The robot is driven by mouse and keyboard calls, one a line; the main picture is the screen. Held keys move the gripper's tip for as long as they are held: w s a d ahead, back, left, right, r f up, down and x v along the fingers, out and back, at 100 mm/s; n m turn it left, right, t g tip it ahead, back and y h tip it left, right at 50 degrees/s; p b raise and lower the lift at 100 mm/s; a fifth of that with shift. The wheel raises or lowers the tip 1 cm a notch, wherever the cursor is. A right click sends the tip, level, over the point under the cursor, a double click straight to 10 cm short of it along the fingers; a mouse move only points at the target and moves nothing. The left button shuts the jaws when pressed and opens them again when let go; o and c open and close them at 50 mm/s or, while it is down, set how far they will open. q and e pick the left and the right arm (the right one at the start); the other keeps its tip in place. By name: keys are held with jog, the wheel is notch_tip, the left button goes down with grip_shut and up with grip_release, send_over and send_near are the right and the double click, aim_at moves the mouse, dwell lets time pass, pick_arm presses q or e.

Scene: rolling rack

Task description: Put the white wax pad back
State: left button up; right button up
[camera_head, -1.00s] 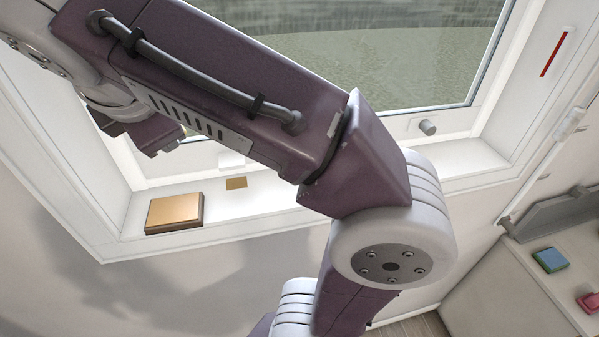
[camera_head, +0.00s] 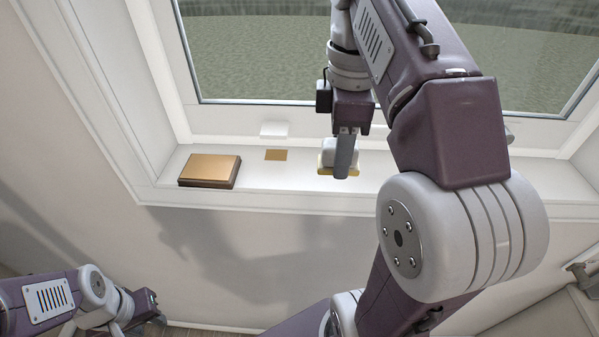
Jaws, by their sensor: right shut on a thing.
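My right gripper (camera_head: 345,165) is over the window sill, to the right of the wooden block and the tan patch. It is shut on a white pad (camera_head: 338,150) with a pale yellow underside, which looks like the white wax pad. One finger covers part of the pad. I cannot tell whether the pad touches the sill or hangs just above it. My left gripper (camera_head: 145,308) is low at the lower left, partly hidden among dark arm parts, and its jaws are not clear.
A block with a tan top and dark sides (camera_head: 209,170) lies at the sill's left end. A flat tan patch (camera_head: 276,155) lies on the sill (camera_head: 300,190) between block and pad, with a small white piece (camera_head: 273,130) behind it. The window glass (camera_head: 260,50) stands behind.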

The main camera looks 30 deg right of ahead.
jog(key=p, duration=0.2)
send_over(299, 177)
jog(key=f, duration=0.6)
jog(key=shift+w+f, duration=0.25)
jog(key=shift+w, duration=0.05)
jog(key=shift+s+f, duration=0.15)
jog(key=shift+f, duration=0.25)
jog(key=f, duration=0.2)
jog(key=shift+s+f+p, duration=0.2)
jog(key=shift+f+p, duration=0.15)
jog(key=shift+f, duration=0.25)
jog(key=shift+w, duration=0.25)
jog(key=shift+f, duration=0.1)
jog(key=o, duration=1.1)
jog(key=shift+o, duration=0.5)
jog(key=shift+s, duration=0.15)
